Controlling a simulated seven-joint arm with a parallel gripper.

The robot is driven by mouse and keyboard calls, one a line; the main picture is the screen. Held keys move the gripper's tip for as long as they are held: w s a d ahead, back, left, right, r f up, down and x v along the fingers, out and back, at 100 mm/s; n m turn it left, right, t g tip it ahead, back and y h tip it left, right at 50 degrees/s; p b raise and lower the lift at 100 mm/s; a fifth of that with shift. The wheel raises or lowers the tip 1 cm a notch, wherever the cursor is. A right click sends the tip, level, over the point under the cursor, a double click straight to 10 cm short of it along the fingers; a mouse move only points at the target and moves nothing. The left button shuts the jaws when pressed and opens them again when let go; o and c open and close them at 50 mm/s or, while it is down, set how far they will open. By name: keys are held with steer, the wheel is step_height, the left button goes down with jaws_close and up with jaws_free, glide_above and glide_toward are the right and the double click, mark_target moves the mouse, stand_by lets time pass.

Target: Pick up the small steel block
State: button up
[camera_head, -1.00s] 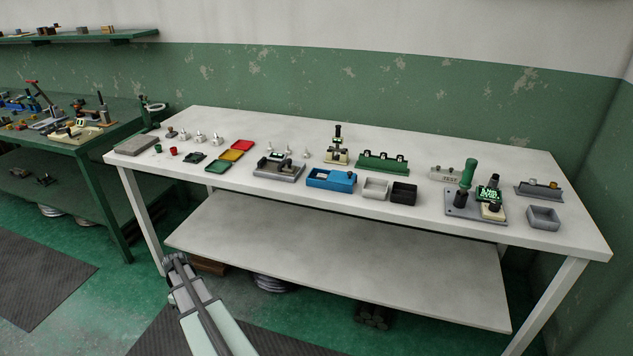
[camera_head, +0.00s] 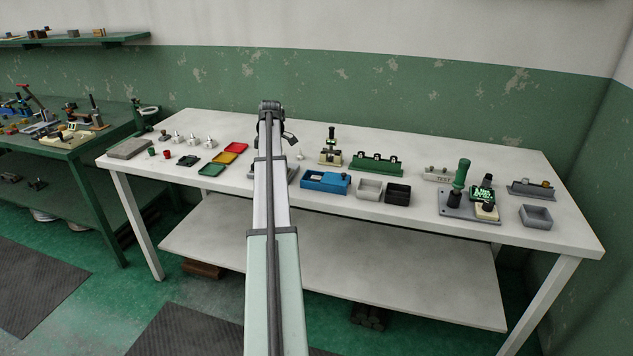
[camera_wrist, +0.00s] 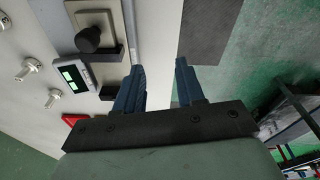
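I cannot make out the small steel block for certain in either view. My arm now covers much of the grey fixture (camera_head: 292,174) at the left middle of the white bench (camera_head: 410,222) in the head view. In the wrist view my gripper (camera_wrist: 160,80) is open, with its two dark blue fingers apart and nothing between them. It is near the bench's front edge, with floor showing beyond the right finger. A pale square plate with a black knob (camera_wrist: 88,39) and a small green-lit display (camera_wrist: 72,77) lie left of the fingers.
A blue box (camera_head: 325,182), a pale open bin (camera_head: 369,189) and a black bin (camera_head: 397,194) stand right of my arm. A tall green-handled device (camera_head: 461,174) stands farther right.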

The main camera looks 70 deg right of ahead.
step_height(320, 180, up, 8)
steer(key=m+g, duration=0.1)
steer(key=m, duration=0.1)
glide_above(316, 177)
steer(key=shift+g, duration=0.3)
step_height(316, 177, down, 14)
steer(key=shift+s, duration=0.1)
jaws_close()
